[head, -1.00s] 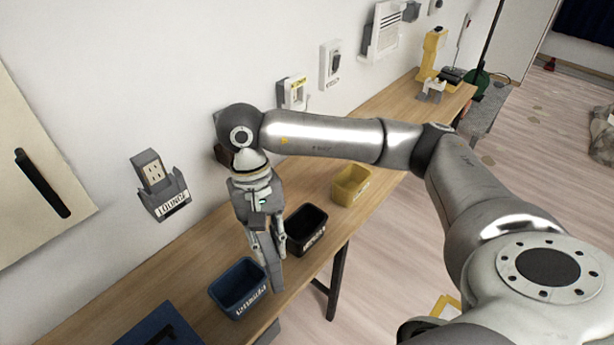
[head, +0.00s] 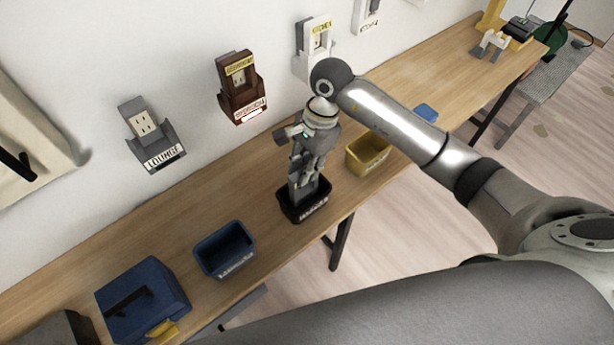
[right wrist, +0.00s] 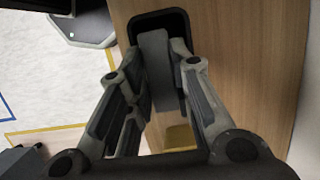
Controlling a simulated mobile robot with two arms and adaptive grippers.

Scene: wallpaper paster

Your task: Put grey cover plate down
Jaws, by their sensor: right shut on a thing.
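My right gripper (head: 303,186) points down into the black bin (head: 306,212) on the wooden table. It is shut on the grey cover plate (right wrist: 156,68), which shows as a grey slab between the fingers in the right wrist view. The plate's far end is over or inside the bin's opening; whether it touches the bottom is hidden. The black bin's rim also shows in the right wrist view (right wrist: 160,16). My left gripper is not in view.
A blue bin (head: 225,250) and a blue toolbox (head: 143,300) stand to the left on the table (head: 270,240). A yellow bin (head: 368,152) stands to the right. Outlets with labelled holders, grey (head: 155,135) and brown (head: 240,88), are on the wall behind.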

